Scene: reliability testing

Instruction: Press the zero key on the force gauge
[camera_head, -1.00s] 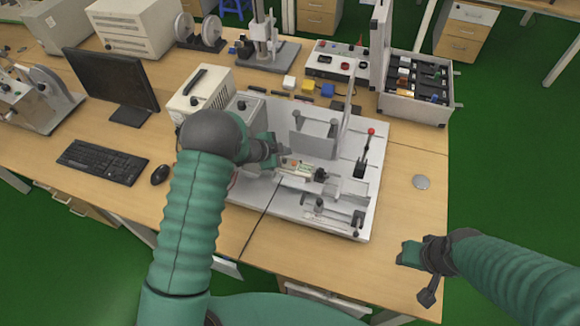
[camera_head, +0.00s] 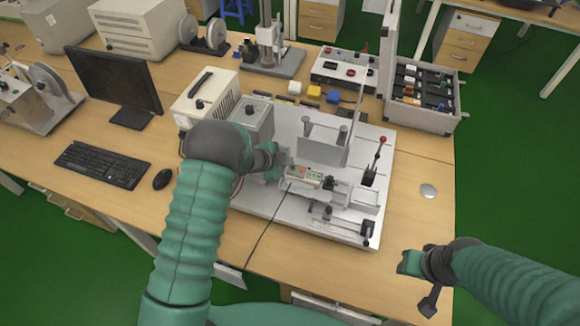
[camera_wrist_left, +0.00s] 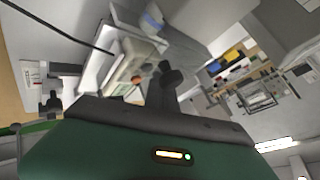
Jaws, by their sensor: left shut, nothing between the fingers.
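The force gauge (camera_head: 305,176) is a small pale box with a green-marked face and an orange key, lying on the test stand's white base plate (camera_head: 262,203). In the left wrist view the gauge (camera_wrist_left: 124,72) shows left of my fingers, with its orange key facing the camera. My left gripper (camera_head: 282,161) is shut and empty, close to the gauge's left end. Its dark fingers (camera_wrist_left: 168,82) also show in the left wrist view, beside the gauge; contact cannot be judged.
A grey upright plate (camera_head: 322,143) stands just behind the gauge. A red-knobbed lever (camera_head: 376,158) is to its right. A grey box (camera_head: 252,118) stands behind my left gripper. A keyboard (camera_head: 102,164) and mouse (camera_head: 163,179) lie left. The table's right front is mostly clear.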

